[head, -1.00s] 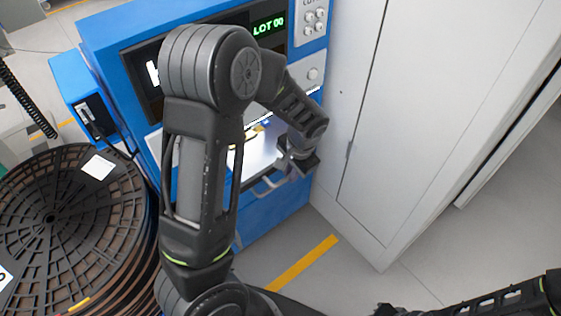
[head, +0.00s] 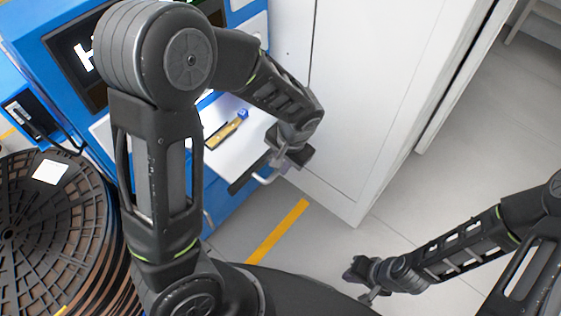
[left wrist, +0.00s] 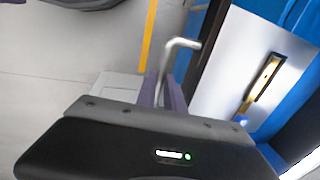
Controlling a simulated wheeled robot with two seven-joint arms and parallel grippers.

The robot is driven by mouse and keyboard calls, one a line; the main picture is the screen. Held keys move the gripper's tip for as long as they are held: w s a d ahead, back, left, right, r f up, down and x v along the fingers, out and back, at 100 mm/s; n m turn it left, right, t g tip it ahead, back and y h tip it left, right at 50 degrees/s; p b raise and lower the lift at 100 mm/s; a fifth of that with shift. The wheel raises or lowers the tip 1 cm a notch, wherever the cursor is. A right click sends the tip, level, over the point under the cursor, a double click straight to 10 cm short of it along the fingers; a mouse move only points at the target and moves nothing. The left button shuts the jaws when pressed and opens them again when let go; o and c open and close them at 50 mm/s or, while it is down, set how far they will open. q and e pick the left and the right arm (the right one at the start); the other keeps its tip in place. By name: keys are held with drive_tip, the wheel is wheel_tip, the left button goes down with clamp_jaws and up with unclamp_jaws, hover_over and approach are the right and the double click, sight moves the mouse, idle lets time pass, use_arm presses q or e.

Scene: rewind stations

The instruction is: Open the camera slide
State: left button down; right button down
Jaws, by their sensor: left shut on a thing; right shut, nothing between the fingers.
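The camera slide (head: 218,160) is a white tray with a dark front edge, standing out from the blue machine. In the left wrist view the slide (left wrist: 228,80) shows at the right. Its pale bar handle (head: 264,179) is at the front; the handle also shows in the left wrist view (left wrist: 180,43). My left gripper (head: 290,161) is at the slide's front, shut on the handle; its fingers (left wrist: 172,93) meet the bar in the left wrist view. My arm hides part of the slide. My right gripper (head: 362,278) is shut and empty, low over the floor.
A brass-coloured piece with a blue end (head: 228,128) lies on the slide. The white cabinet (head: 350,110) stands close to the right of the slide. A large black reel (head: 50,235) is at left. Floor with a yellow stripe (head: 278,232) is clear in front.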

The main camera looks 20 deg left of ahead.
use_arm(q)
drive_tip(key=c, duration=1.5)
unclamp_jaws()
drive_tip(key=shift+o, duration=0.2)
drive_tip(key=shift+r, duration=0.1)
wheel_tip(320, 180, up, 8)
drive_tip(key=d+p, duration=0.1)
drive_tip(key=shift+s+d+f, duration=0.2)
drive_tip(key=shift+d+f, duration=0.05)
